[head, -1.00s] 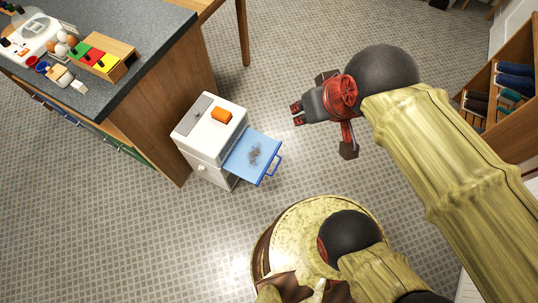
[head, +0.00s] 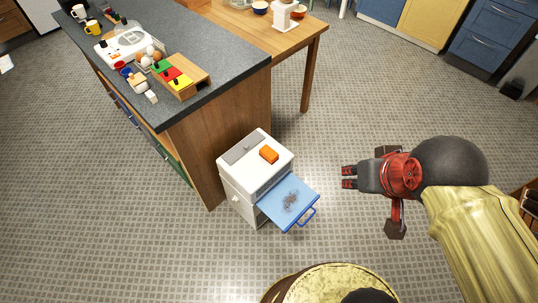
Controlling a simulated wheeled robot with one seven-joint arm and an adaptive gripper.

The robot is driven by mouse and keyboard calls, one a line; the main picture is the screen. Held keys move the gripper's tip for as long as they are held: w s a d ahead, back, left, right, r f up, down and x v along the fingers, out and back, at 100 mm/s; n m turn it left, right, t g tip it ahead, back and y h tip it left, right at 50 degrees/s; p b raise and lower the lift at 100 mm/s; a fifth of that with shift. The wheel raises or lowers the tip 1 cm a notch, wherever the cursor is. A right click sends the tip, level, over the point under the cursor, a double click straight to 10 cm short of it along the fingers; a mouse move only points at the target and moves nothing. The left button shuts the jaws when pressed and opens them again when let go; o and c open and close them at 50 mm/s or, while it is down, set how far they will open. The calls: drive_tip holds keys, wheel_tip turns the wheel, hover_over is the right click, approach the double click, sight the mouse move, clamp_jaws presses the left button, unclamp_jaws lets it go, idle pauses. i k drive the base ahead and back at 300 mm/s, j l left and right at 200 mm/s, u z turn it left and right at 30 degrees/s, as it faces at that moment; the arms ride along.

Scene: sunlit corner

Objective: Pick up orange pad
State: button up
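The orange pad (head: 269,154) is a small orange block lying on top of a white box-like unit (head: 238,165). A blue tray (head: 301,191) with a dark grey patch of debris sticks out from the unit's right side. My gripper (head: 349,177) is to the right of the unit in the picture, pointing left, apart from the pad and over the floor. Its red-marked fingers look parted with nothing between them.
A counter (head: 225,75) stands behind and left of the unit, with egg holders, colored blocks and mugs on it. A wooden table (head: 300,40) adjoins it. The tiled floor (head: 360,110) between the table and my arm is clear.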

sight(268, 153)
drive_tip(key=i+j, duration=0.2)
drive_tip(key=j, duration=0.15)
drive_tip(key=i+j, duration=0.2)
drive_tip(key=j, duration=0.15)
drive_tip(key=i+j, duration=0.2)
drive_tip(key=j, duration=0.15)
drive_tip(key=i+j, duration=0.2)
drive_tip(key=j, duration=0.15)
